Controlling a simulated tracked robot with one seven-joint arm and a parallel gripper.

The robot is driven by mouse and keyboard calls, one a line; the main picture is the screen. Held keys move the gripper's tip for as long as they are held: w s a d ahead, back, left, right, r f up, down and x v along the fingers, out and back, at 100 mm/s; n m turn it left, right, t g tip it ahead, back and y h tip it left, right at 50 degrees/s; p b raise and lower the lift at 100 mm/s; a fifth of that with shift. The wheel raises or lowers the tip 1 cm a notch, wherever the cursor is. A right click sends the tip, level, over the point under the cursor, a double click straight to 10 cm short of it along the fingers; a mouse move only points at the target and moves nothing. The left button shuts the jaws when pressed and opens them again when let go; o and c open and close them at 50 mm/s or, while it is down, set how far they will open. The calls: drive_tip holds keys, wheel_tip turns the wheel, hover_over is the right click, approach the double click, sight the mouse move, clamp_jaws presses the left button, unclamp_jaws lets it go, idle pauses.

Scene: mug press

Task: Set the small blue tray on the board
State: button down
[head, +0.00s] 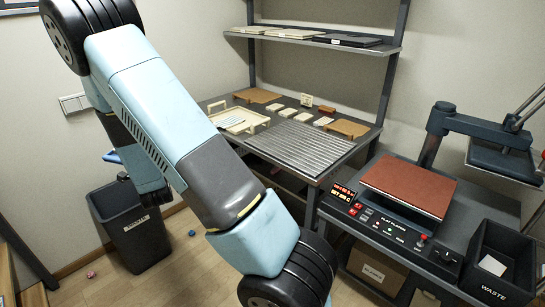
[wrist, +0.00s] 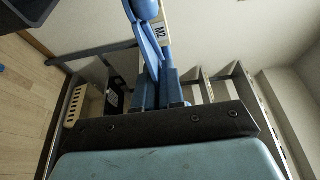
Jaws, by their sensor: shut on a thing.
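My gripper (wrist: 158,78) shows in the wrist view, its fingers shut on a narrow blue thing (wrist: 151,45) with a cream label reading M2. This looks like the small blue tray seen edge-on; its full shape is hidden. In the head view my arm hides most of the gripper, and a bit of blue (head: 112,157) shows left of the arm, above the bin. Two wooden boards lie on the workbench, one at the back left (head: 258,95) and one at the right (head: 348,128). I cannot tell which is the task's board. The held thing is well apart from both.
A cream tray (head: 238,122) and a grey ribbed mat (head: 300,140) lie on the bench, with several small tiles behind the mat. A shelf (head: 310,38) hangs above. A flat press (head: 408,187) and a waste box (head: 500,262) stand right. A dark bin (head: 132,225) stands left.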

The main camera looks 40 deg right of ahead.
drive_tip(key=shift+d+h, duration=0.3)
drive_tip(key=shift+d, duration=0.7)
drive_tip(key=s+d+m+g+h, duration=0.3)
drive_tip(key=s+d+m+h, duration=0.15)
drive_tip(key=d, duration=0.55)
drive_tip(key=s+d+m+g+h, duration=0.35)
drive_tip(key=s+d, duration=0.25)
drive_tip(key=d, duration=0.4)
drive_tip(key=s+d+r+m+g+h, duration=0.1)
drive_tip(key=s+d+m+g+h, duration=0.2)
drive_tip(key=s+d, duration=0.4)
drive_tip(key=s+d+r+m+g+h, duration=0.1)
drive_tip(key=s+d+m+g+h, duration=0.15)
drive_tip(key=s+d+g, duration=0.5)
drive_tip(key=shift+m+t+y, duration=0.35)
drive_tip(key=shift+m+t, duration=0.1)
drive_tip(key=shift+t, duration=0.15)
drive_tip(key=shift+w+d+f, duration=0.8)
drive_tip(key=shift+w+f, duration=0.85)
drive_tip(key=shift+f, duration=0.55)
drive_tip(key=shift+w+d+f, duration=0.75)
drive_tip(key=shift+w+f, duration=0.85)
drive_tip(key=shift+f, duration=0.65)
drive_tip(key=shift+w+d+f, duration=0.8)
drive_tip(key=shift+w+f, duration=0.85)
drive_tip(key=shift+f, duration=0.55)
drive_tip(key=shift+f, duration=0.4)
drive_tip(key=c, duration=1.2)
unclamp_jaws()
drive_tip(key=shift+c, duration=0.2)
